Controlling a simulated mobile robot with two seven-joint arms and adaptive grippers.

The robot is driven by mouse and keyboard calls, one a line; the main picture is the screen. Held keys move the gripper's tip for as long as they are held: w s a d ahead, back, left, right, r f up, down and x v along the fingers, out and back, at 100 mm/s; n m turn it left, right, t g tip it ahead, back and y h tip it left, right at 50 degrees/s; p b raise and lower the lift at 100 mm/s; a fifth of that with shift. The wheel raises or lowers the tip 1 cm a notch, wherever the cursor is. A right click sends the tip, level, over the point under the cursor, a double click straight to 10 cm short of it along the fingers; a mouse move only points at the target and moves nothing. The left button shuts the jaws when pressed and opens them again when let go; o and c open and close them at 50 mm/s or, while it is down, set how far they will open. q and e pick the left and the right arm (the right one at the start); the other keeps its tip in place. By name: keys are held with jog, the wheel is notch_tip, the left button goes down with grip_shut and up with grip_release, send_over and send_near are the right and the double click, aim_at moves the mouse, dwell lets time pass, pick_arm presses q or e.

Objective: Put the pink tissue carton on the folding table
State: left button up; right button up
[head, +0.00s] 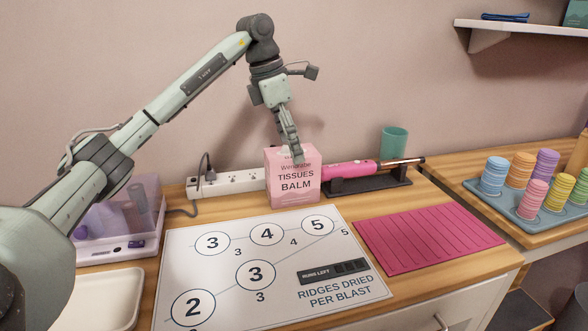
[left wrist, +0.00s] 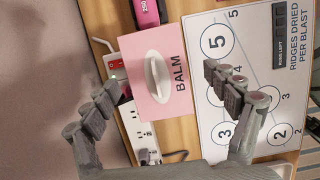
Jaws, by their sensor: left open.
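The pink tissue carton (head: 292,187), marked TISSUES BALM, stands upright on the wooden counter at the back edge of a white numbered sheet. My left gripper (head: 298,157) is right over its top, fingers pointing down. In the left wrist view the carton's pink top (left wrist: 180,54) with a pale oval slot lies between the spread fingers of the left gripper (left wrist: 164,75). The fingers are open, and I cannot tell whether they touch the carton. My right gripper is not in view. I cannot identify a folding table for certain.
A white power strip (head: 232,183) is left of the carton; a pink hot tool (head: 350,169) on a dark stand is right. A teal cup (head: 394,142), a pink mat (head: 430,237) and a clear purple box (head: 118,220) share the counter. A tray of colored stacks (head: 528,212) sits on the right-hand surface.

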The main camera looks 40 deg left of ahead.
aim_at(297, 173)
pick_arm(q)
jog(key=shift+d+f, duration=0.1)
jog(key=shift+f, duration=0.45)
jog(key=shift+a+x, duration=0.15)
jog(key=shift+x, duration=1.35)
jog(key=shift+a+x, duration=0.2)
jog(key=shift+x, duration=1.35)
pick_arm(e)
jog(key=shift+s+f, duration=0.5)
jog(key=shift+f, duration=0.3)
pick_arm(q)
jog(key=shift+f+p, duration=0.3)
jog(key=c, duration=1.4)
